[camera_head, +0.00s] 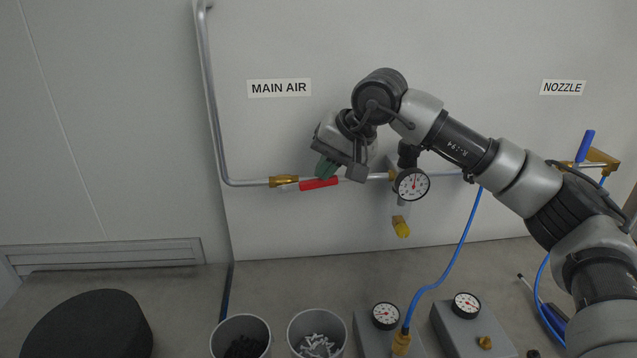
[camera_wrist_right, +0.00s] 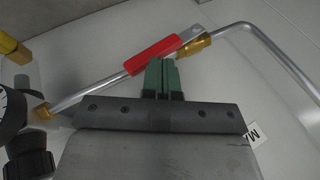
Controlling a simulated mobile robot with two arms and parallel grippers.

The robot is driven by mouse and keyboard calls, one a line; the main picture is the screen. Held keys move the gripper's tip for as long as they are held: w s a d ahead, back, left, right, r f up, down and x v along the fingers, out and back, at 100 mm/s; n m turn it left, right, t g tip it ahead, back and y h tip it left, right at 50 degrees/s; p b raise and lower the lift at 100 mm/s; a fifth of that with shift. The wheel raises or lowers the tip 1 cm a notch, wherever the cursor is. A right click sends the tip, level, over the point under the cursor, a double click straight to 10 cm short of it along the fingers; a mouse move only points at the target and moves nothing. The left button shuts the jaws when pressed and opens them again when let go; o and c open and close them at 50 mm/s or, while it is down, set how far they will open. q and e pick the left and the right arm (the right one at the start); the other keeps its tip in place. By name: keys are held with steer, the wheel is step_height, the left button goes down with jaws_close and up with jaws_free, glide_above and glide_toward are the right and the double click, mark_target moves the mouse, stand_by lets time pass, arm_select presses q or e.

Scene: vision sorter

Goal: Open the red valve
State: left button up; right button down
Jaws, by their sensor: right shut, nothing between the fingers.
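The red valve handle (camera_head: 319,184) lies along the metal air pipe under the MAIN AIR label, to the right of a brass fitting (camera_head: 283,181). In the right wrist view the red handle (camera_wrist_right: 153,55) lies just beyond my fingertips, along the pipe. My right gripper (camera_head: 325,168) has green fingers, shut with nothing between them. Its tips (camera_wrist_right: 162,62) are at the handle's edge; I cannot tell whether they touch it. My left gripper is not in view.
A pressure gauge (camera_head: 412,184) and a brass-yellow fitting (camera_head: 402,229) sit on the line to the right. A blue hose (camera_head: 462,242) runs down to the bench. Two cups (camera_head: 240,335) and gauge boxes (camera_head: 460,325) stand below. The wall left of the pipe is clear.

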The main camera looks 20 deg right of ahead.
steer(key=shift+s+d+f+y+b, duration=0.1)
steer(key=shift+d+f+y+b, duration=0.25)
steer(key=shift+f+y+b, duration=0.65)
steer(key=shift+r, duration=0.35)
steer(key=shift+a, duration=0.15)
